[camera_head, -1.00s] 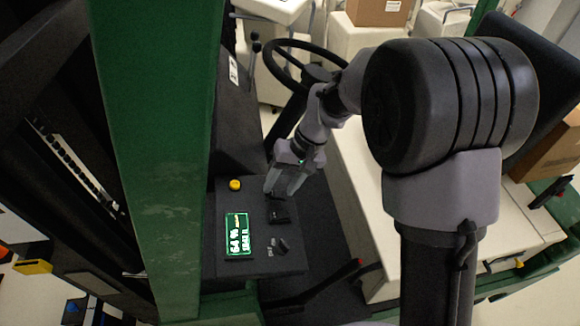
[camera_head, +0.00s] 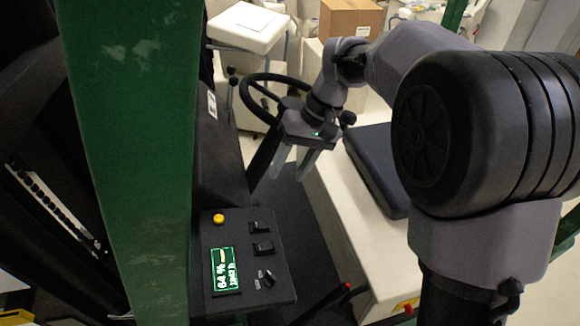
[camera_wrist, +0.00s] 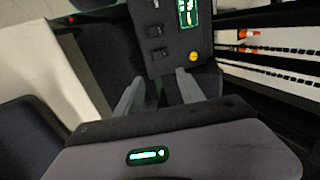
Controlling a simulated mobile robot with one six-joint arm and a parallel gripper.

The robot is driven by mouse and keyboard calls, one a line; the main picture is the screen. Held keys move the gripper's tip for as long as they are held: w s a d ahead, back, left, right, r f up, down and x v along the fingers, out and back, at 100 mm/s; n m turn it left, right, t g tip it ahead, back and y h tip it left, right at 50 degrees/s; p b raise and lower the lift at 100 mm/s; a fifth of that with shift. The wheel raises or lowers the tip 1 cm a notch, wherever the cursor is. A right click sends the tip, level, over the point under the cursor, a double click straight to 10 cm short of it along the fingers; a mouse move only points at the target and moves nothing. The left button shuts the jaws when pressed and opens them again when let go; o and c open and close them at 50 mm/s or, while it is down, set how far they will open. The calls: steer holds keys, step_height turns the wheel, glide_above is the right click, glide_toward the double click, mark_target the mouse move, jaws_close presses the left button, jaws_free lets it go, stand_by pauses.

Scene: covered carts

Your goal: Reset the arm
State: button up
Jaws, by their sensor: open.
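My gripper (camera_head: 293,162) is open and empty, with its two grey fingers pointing down in the head view. It hangs above and to the right of the black control panel (camera_head: 284,289), clear of it. In the wrist view the fingers (camera_wrist: 160,90) are spread, with the panel (camera_wrist: 173,62) beyond them. My arm reaches in from the right of the head view and bends down at the wrist. The panel carries a lit green display (camera_head: 225,270), a yellow button (camera_head: 218,218) and black switches (camera_head: 262,247).
A black steering wheel (camera_head: 246,103) stands just left of my gripper. A green post (camera_head: 135,150) rises on the left. A dark seat pad (camera_head: 375,170) lies on a cream body right of the gripper. A cardboard box (camera_head: 350,18) and a white-topped cart (camera_head: 248,27) are behind.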

steer(key=s+d+f+m+t+h+b, duration=0.1)
steer(key=s+d+f+m+t+b, duration=0.2)
steer(key=s+f+b, duration=0.7)
steer(key=s+d+f+m+t+h+b, duration=0.1)
steer(key=s+d+f+m+t+b, duration=0.3)
steer(key=s+d+f+b, duration=0.3)
steer(key=s+f+b, duration=0.3)
steer(key=s+b, duration=0.1)
steer(key=b, duration=0.3)
